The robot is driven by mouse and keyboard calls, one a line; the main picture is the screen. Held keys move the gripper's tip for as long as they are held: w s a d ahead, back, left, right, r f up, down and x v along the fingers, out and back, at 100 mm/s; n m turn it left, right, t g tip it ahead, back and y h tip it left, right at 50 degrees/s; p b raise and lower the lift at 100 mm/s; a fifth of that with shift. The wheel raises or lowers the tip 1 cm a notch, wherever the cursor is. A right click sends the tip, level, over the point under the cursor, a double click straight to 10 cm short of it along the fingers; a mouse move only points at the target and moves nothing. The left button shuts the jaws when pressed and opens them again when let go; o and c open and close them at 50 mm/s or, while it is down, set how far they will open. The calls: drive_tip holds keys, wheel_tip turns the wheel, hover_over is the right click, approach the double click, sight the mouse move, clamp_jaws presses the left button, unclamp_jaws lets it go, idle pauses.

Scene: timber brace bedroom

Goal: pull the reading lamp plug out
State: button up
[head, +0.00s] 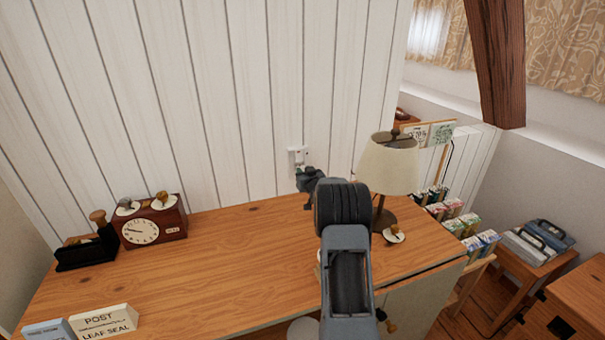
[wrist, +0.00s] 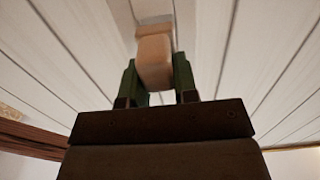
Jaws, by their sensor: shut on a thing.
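The reading lamp (head: 389,164), with a cream shade and dark stem, stands on the right part of the wooden desk. A white wall socket (head: 298,155) is on the plank wall just above the desk's back edge. My gripper (head: 304,179) is in front of and just below it in the head view. In the wrist view, my gripper's green fingers (wrist: 155,78) are shut on a tan plug (wrist: 154,55), one on each side. A pale plate (wrist: 153,10) lies beyond the plug; I cannot tell whether the plug still sits in it. My arm hides part of the desk.
The desk (head: 220,260) has clear room left of my arm. A clock (head: 148,224), a black stamp-like item (head: 86,250) and a POST sign (head: 103,321) stand at left. A small white tag (head: 394,235) lies by the lamp. A timber brace (head: 497,60) slants at right.

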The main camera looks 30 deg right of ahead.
drive_tip(key=shift+b+v, duration=0.55)
drive_tip(key=shift+v, duration=1.4)
drive_tip(key=shift+s+a, duration=0.1)
